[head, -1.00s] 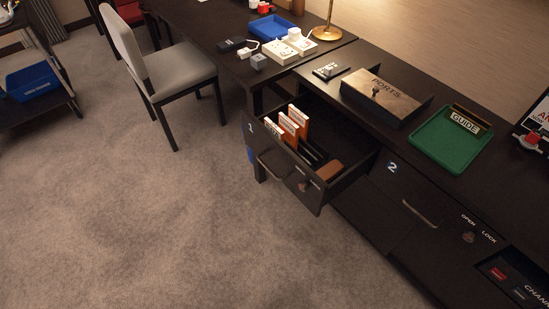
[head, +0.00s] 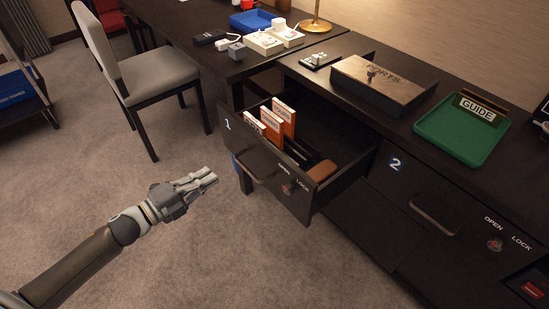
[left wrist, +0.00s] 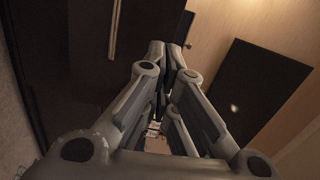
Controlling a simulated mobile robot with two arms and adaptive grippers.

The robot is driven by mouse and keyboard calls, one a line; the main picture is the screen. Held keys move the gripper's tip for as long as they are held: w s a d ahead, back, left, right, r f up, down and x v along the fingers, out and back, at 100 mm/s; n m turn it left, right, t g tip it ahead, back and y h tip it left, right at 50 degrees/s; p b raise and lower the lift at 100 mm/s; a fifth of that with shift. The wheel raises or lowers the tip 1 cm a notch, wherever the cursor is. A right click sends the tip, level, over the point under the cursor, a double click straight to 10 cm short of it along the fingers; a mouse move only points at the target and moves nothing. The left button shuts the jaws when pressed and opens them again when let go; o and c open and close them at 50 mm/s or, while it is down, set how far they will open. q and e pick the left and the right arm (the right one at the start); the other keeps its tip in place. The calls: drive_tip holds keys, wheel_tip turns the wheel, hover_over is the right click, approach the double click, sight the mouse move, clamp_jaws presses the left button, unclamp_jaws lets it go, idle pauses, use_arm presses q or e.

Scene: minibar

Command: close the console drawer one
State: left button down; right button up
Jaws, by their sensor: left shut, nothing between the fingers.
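Console drawer one (head: 257,170) stands pulled out, with a "1" label, a bar handle (head: 256,174) and a key lock marked OPEN and LOCK on its front. Inside are several upright orange-and-white booklets (head: 276,125), dark dividers and a brown item (head: 322,171). My left gripper (head: 214,178) is shut and empty, to the left of the drawer front and apart from it. The left wrist view shows its fingers (left wrist: 163,85) together. My right gripper is not in view.
Drawer two (head: 405,190) beside it is closed. On the console top are a PORTS box (head: 383,86) and a green GUIDE tray (head: 445,135). A grey chair (head: 150,75) stands at the back left. Carpet (head: 100,180) is free before the drawer.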

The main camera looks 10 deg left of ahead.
use_arm(q)
drive_tip(key=d+r+m+h, duration=0.1)
drive_tip(key=d+r+m, duration=0.1)
approach(263, 146)
drive_tip(key=shift+n, duration=0.3)
drive_tip(key=x, duration=0.6)
drive_tip(key=shift+w+b, duration=0.15)
drive_tip(key=shift+b, duration=0.15)
drive_tip(key=shift+w+d, duration=0.3)
drive_tip(key=shift+w, duration=0.15)
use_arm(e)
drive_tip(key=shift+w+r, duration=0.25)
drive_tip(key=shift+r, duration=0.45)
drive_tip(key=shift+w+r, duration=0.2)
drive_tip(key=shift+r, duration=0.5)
